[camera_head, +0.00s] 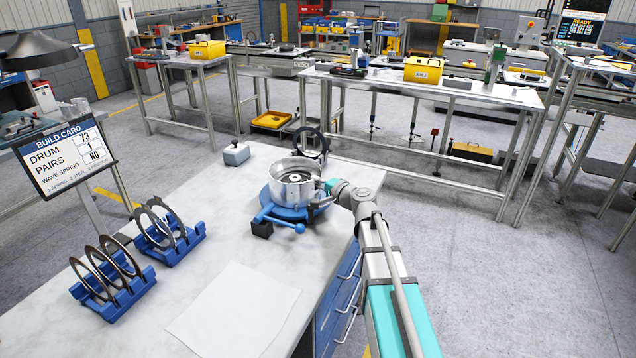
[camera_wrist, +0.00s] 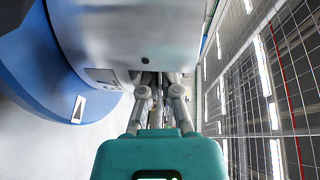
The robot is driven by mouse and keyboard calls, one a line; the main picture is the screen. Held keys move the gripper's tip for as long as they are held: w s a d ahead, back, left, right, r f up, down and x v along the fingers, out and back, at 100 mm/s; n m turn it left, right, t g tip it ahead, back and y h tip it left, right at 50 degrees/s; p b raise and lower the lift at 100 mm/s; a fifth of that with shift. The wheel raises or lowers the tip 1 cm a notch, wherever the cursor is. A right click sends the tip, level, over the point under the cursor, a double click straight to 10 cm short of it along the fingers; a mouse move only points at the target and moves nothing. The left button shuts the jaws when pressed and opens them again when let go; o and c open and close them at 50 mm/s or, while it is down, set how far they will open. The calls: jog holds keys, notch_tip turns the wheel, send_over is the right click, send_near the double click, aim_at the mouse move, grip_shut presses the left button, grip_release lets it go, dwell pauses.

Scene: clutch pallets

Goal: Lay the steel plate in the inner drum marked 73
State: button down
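A silver drum (camera_head: 293,186) stands open end up on a round blue fixture (camera_head: 268,212) on the bench. No number is readable on it. A dark thin ring (camera_head: 299,136), apparently the steel plate, stands on edge just behind the drum's far rim. My gripper (camera_head: 325,180) is beside the drum's right side, with its tips hidden by the drum. In the wrist view my gripper's fingers (camera_wrist: 158,85) are close together beside the silver drum wall (camera_wrist: 130,35). They appear shut on the ring's lower edge, though the contact is hidden.
Two blue racks (camera_head: 122,304) (camera_head: 172,254) hold several upright rings at the left. A build card (camera_head: 65,158) reads drum 73, pairs 1, wave spring no. A grey block (camera_head: 236,154) lies behind the drum. White paper (camera_head: 233,311) lies in front; bench space around it is clear.

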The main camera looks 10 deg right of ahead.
jog(key=c, duration=0.7)
grip_release()
jog(key=shift+s, duration=0.15)
jog(key=v, duration=0.5)
jog(key=shift+s+d+p, duration=0.2)
jog(key=shift+d+p, duration=0.1)
jog(key=shift+r, duration=0.15)
jog(key=r+p, duration=0.3)
jog(key=d+r+p, duration=0.1)
jog(key=r+p, duration=0.2)
jog(key=s+r+p, duration=0.1)
jog(key=r+p, duration=0.2)
jog(key=shift+s+d, duration=0.1)
jog(key=shift+d, duration=0.25)
